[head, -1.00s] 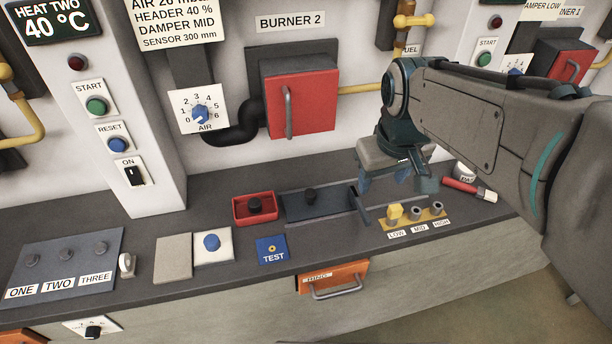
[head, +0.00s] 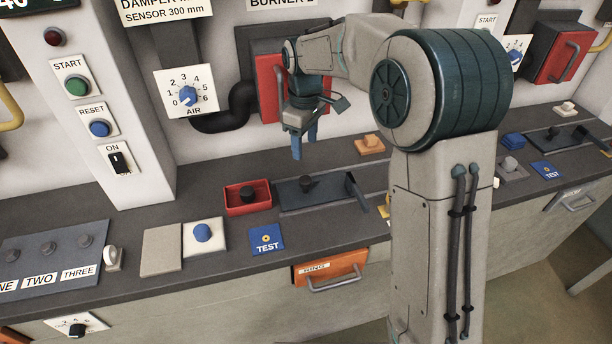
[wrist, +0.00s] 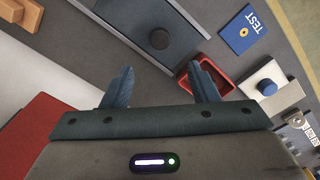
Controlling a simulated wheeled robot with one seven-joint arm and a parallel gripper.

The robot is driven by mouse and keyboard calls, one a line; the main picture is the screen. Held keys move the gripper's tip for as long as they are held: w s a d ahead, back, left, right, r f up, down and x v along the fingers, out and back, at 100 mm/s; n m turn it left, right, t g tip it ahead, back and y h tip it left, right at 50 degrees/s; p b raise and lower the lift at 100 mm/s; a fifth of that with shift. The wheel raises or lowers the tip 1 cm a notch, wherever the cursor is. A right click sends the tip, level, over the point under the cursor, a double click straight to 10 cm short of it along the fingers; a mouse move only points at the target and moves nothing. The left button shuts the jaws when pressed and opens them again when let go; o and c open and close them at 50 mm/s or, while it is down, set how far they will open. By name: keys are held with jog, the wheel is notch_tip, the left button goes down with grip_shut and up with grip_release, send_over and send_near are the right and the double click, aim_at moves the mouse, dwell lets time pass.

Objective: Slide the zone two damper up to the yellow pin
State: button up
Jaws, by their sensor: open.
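The damper is a dark sliding plate (head: 322,196) on the bench, with a round black knob (head: 306,183) on top and an upright dark tab (head: 356,190) at its right end. The plate and knob also show in the wrist view (wrist: 158,39). My gripper (head: 303,143) is open and empty, its fingers pointing down above and behind the plate, apart from it. In the wrist view both fingers (wrist: 162,88) are spread, with the knob beyond their tips. Only a sliver of yellow (head: 384,211) shows beside my arm; the pin and the hole labels are hidden behind it.
A red tray (head: 236,209) with a black knob adjoins the plate's left end. The blue TEST plate (head: 266,239) and a blue button (head: 203,232) are in front. An orange block (head: 370,145) lies behind. The red burner door (head: 271,92) is close behind my gripper.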

aim_at(305, 179)
notch_tip(305, 179, down, 12)
jog(key=shift+r+p, duration=0.15)
jog(key=shift+p, duration=0.3)
jog(key=shift+c, duration=0.3)
